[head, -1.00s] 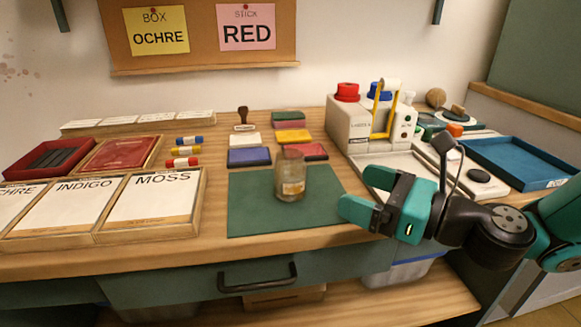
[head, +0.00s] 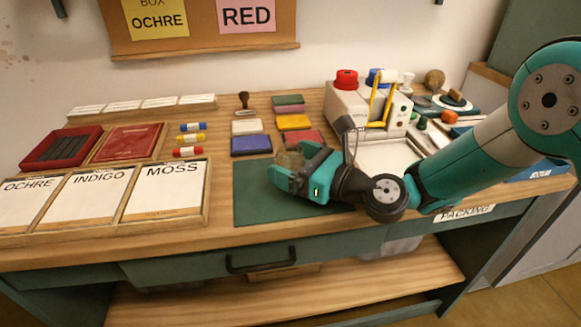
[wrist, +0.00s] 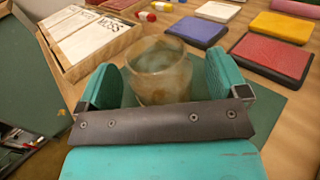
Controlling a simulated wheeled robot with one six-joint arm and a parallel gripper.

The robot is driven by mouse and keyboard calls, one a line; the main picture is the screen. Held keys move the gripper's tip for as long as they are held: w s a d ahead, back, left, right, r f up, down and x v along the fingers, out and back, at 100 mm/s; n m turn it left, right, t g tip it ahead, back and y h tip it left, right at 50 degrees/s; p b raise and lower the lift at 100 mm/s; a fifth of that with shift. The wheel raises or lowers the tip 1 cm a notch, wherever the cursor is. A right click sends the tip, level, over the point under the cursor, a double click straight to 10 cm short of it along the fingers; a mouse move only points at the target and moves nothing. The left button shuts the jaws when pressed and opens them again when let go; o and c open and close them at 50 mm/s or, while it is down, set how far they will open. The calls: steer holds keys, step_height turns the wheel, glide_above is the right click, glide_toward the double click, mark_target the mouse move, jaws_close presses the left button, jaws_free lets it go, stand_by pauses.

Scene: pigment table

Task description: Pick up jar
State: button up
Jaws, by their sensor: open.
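The glass jar (wrist: 160,75) stands upright on the green mat (head: 250,205), with brownish contents. In the wrist view it sits between the two teal fingers of my gripper (wrist: 165,82), with the fingers apart on either side of it. In the head view my gripper (head: 280,165) is over the mat and hides most of the jar (head: 291,158); only part of its upper side shows. The gripper is open. I cannot tell whether either finger touches the glass.
Blue (head: 251,145), red (head: 303,138) and other coloured pads lie behind the mat. Boxes with labelled cards (head: 96,195) stand at left. A white machine (head: 345,120) with red and blue caps stands behind right. The front left of the mat is clear.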

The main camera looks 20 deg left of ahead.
steer(key=shift+w+a, duration=0.1)
steer(key=shift+a, duration=0.35)
steer(key=shift+c, duration=0.4)
steer(key=c, duration=1)
steer(key=shift+c, duration=0.2)
step_height(320, 180, up, 20)
steer(key=p, duration=0.4)
steer(key=shift+d, duration=0.15)
